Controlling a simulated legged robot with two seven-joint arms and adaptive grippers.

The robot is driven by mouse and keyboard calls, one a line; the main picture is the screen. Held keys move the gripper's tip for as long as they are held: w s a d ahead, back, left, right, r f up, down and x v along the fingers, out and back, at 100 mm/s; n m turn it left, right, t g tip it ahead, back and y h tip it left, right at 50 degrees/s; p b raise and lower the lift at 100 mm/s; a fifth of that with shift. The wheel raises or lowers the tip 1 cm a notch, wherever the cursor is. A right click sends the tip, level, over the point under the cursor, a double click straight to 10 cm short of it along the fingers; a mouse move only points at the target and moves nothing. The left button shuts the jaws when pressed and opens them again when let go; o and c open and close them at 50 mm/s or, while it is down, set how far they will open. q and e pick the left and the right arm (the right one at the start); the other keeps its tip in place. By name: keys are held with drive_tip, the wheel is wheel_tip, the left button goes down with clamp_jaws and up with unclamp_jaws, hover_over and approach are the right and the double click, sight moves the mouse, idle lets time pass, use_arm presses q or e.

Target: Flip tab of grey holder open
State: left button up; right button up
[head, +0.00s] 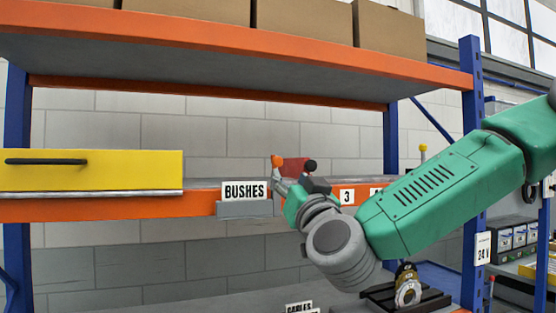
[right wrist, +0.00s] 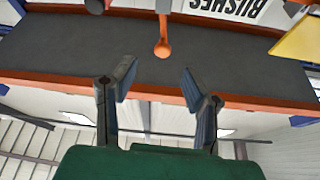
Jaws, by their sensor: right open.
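The grey holder (head: 244,209) is on the front of the orange shelf beam, below the BUSHES label (head: 244,191). I cannot make out its tab separately. My right gripper (head: 298,184) is just right of the label in the head view, seen partly end-on. In the right wrist view its two fingers (right wrist: 160,85) are spread with nothing between them. The label shows upside down at the top of that view (right wrist: 228,8), beyond the fingertips. My left gripper is not in view.
An orange round-ended lever (right wrist: 162,45) and a black knob (right wrist: 95,6) are beyond my fingers. A yellow drawer front (head: 100,171) with a black handle is at left. The orange upper beam (head: 240,50) bears cardboard boxes (head: 305,20). A blue post (head: 471,100) stands behind my right arm.

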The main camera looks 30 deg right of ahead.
sight(282, 164)
drive_tip(key=p+x, duration=0.1)
drive_tip(key=x, duration=0.5)
drive_tip(key=shift+w+r+p, duration=0.2)
drive_tip(key=shift+w+p, duration=0.2)
drive_tip(key=shift+w+a+r, duration=0.15)
drive_tip(key=shift+w+r, duration=0.2)
drive_tip(key=shift+w, duration=0.3)
drive_tip(key=shift+d+f, duration=0.15)
drive_tip(key=shift+d, duration=0.25)
clamp_jaws()
drive_tip(key=m+b, duration=0.1)
drive_tip(key=m+h+b, duration=0.1)
drive_tip(key=shift+d+f+m, duration=0.15)
drive_tip(key=shift+m, duration=0.25)
drive_tip(key=shift+d+m+g+h+b, duration=0.25)
drive_tip(key=shift+m+g+h+b, duration=0.3)
drive_tip(key=shift+m, duration=0.55)
